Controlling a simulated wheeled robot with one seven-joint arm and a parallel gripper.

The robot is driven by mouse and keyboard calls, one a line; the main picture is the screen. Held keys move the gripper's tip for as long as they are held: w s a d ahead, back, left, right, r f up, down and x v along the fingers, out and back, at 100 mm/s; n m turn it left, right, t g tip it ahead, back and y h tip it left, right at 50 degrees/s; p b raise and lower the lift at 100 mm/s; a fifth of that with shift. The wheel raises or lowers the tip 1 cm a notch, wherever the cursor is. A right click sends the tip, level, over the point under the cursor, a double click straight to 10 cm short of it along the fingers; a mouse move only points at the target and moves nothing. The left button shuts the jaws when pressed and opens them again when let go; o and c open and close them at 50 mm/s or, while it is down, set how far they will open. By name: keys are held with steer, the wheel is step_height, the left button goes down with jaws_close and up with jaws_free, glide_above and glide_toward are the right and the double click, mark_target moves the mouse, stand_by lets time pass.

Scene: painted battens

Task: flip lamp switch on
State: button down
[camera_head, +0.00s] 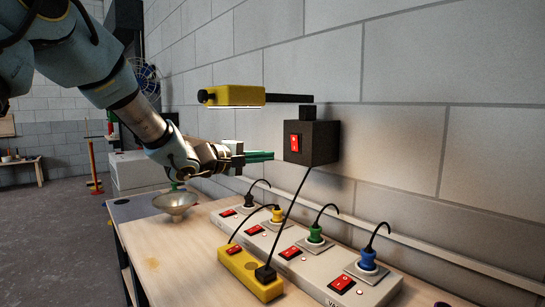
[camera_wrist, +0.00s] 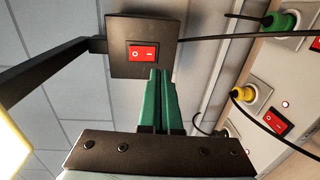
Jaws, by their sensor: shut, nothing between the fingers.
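A yellow lamp head (camera_head: 235,95) on a black arm is fixed to the wall above a black switch box (camera_head: 322,143). The box carries a red rocker switch (camera_head: 295,142), which faces left in the head view. In the wrist view the red switch (camera_wrist: 143,53) shows its two marks, and the lamp head (camera_wrist: 14,150) is at the left edge. My gripper (camera_head: 272,156) has green fingers, shut and empty, just left of the box. In the wrist view the closed fingertips (camera_wrist: 160,72) lie close below the switch's right half. I cannot tell whether they touch it.
A grey power strip (camera_head: 375,292) with red switches and coloured plugs lies along the wall on the wooden bench (camera_head: 205,262). A yellow power strip (camera_head: 240,268) lies in front, its black cable rising to the box. A metal bowl (camera_head: 175,202) stands further left.

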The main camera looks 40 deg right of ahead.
steer(key=a+b, duration=0.1)
steer(key=a, duration=0.5)
steer(key=shift+f, duration=0.4)
steer(key=shift+w, duration=0.15)
steer(key=w+a+f+t+y, duration=0.3)
steer(key=w+a+f, duration=0.15)
steer(key=a, duration=0.35)
steer(key=w+a+f+n+t+y, duration=0.1)
steer(key=w+a+f+t+y, duration=0.25)
steer(key=w+a, duration=0.4)
steer(key=w+a+f+t+y, duration=0.3)
steer(key=a+f+y, duration=0.1)
steer(key=a, duration=0.6)
steer(key=s+a+f+g+y, duration=0.1)
steer(key=s+a+f+y, duration=0.15)
steer(key=a, duration=0.55)
steer(key=s+a+f+g+y, duration=0.2)
steer(key=a+f, duration=0.2)
steer(key=a, duration=0.4)
steer(key=s+a+f+m+g+y, duration=0.1)
steer(key=s+a+f+g, duration=0.2)
steer(key=s+a, duration=0.5)
steer(key=s+g, duration=0.1)
steer(key=s, duration=0.3)
steer(key=shift+a+f+m+y, duration=0.2)
steer(key=shift+a+m+y, duration=0.1)
steer(key=shift+y, duration=0.1)
